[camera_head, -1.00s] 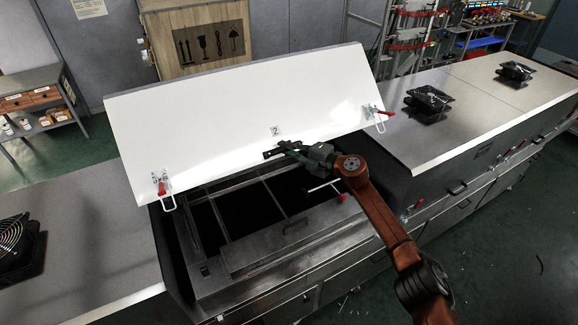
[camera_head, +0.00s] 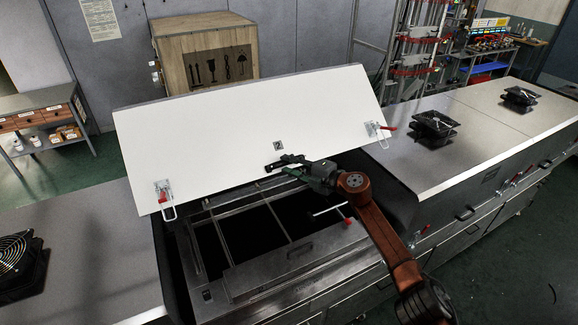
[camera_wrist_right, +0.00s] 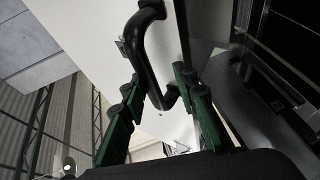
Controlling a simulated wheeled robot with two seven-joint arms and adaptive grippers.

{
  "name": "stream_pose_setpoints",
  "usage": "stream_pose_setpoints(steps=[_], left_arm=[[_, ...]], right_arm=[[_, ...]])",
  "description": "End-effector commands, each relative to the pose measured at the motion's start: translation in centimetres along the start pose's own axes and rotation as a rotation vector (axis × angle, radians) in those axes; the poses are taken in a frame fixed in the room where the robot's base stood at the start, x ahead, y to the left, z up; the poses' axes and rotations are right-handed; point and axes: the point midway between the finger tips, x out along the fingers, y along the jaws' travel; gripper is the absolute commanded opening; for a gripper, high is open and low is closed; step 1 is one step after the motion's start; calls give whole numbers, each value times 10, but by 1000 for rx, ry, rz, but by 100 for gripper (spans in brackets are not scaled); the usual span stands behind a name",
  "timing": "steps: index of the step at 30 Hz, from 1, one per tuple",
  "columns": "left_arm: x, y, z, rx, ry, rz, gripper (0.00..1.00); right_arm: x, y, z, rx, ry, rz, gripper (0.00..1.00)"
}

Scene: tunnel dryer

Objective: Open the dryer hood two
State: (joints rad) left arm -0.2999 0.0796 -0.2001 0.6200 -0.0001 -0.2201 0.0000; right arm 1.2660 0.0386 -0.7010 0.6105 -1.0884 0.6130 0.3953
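Dryer hood two (camera_head: 235,125) is a white panel with a "2" label, raised and tilted over the dark dryer opening (camera_head: 250,235) in the head view. Its black bar handle (camera_head: 276,165) sits near the lower edge; it also shows in the right wrist view (camera_wrist_right: 152,50). My right gripper (camera_head: 298,164) is at this handle. In the right wrist view, its green fingers (camera_wrist_right: 158,98) are spread apart, with the handle's end between them. Whether either finger touches it is hard to tell. The hood's two red-handled latches (camera_head: 163,193) (camera_head: 378,133) hang unfastened. My left gripper is out of view.
Neighbouring closed hoods with black fans (camera_head: 434,126) lie to the right, and another fan (camera_head: 18,258) lies to the left. A wooden crate (camera_head: 207,52) stands behind the hood. A side table (camera_head: 40,122) with drawers stands at the left.

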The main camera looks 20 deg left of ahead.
Motion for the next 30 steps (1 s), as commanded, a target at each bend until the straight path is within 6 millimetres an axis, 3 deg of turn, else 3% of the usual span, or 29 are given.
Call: stream_pose_setpoints(steps=[14, 20, 30], left_arm=[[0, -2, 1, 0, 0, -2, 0], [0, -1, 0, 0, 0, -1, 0], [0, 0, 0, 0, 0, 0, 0]], right_arm=[[-7, -2, 2, -1, -3, -3, 29], [-31, -2, 3, -3, -4, -2, 29], [-91, 0, 1, -2, -1, -1, 29]])
